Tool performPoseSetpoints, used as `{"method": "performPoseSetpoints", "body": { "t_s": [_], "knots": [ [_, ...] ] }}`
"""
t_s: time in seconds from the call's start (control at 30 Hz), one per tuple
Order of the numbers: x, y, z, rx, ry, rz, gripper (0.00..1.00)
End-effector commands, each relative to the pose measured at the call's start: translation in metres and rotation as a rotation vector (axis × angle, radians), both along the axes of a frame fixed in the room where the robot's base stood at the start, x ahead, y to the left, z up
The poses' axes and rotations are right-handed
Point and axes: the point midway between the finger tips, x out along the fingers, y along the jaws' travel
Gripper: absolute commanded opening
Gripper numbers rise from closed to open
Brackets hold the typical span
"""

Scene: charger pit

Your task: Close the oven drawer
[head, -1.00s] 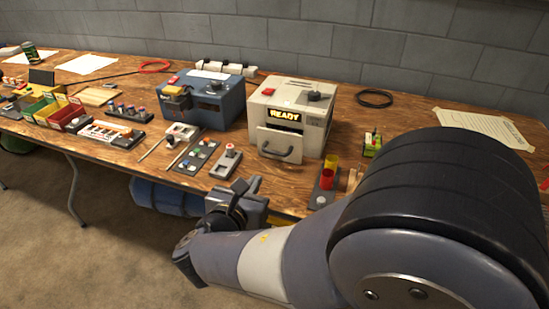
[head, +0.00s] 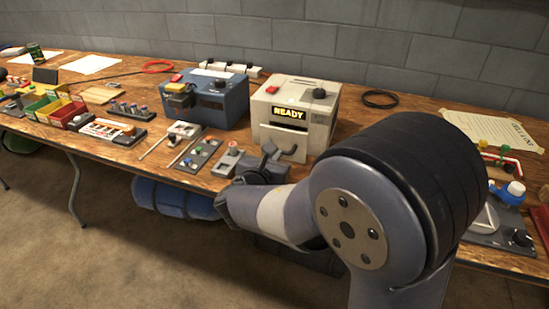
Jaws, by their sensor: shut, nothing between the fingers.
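The oven is a cream box (head: 296,112) on the wooden table, with a lit READY sign, a red button and a dark knob. Its drawer (head: 291,147) is the pale front panel below the sign. My gripper (head: 271,156) is shut and empty, directly in front of the drawer's left part. It covers most of the drawer handle. I cannot tell whether it touches the drawer, or how far the drawer stands out.
A blue machine (head: 209,97) stands just left of the oven. A button panel (head: 197,152) and a grey switch block (head: 228,161) lie in front of it. A black cable ring (head: 380,98) lies right of the oven. My arm hides the table's front right.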

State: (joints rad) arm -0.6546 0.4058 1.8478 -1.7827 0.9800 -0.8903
Motion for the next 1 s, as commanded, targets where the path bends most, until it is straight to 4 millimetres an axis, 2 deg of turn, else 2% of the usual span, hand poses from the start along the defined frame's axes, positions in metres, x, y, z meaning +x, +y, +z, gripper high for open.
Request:
{"method": "performPoseSetpoints", "body": {
  "t_s": [0.27, 0.5, 0.6, 1.0],
  "knots": [
    [0.003, -0.001, 0.0, 0.001, 0.0, -0.001, 0.0],
    [0.032, -0.012, 0.0, 0.001, 0.0, -0.003, 0.0],
    [0.038, -0.014, 0.0, 0.001, -0.001, 0.0, 0.0],
    [0.038, -0.013, 0.004, 0.0, -0.006, -0.002, 0.0]
  ]
}}
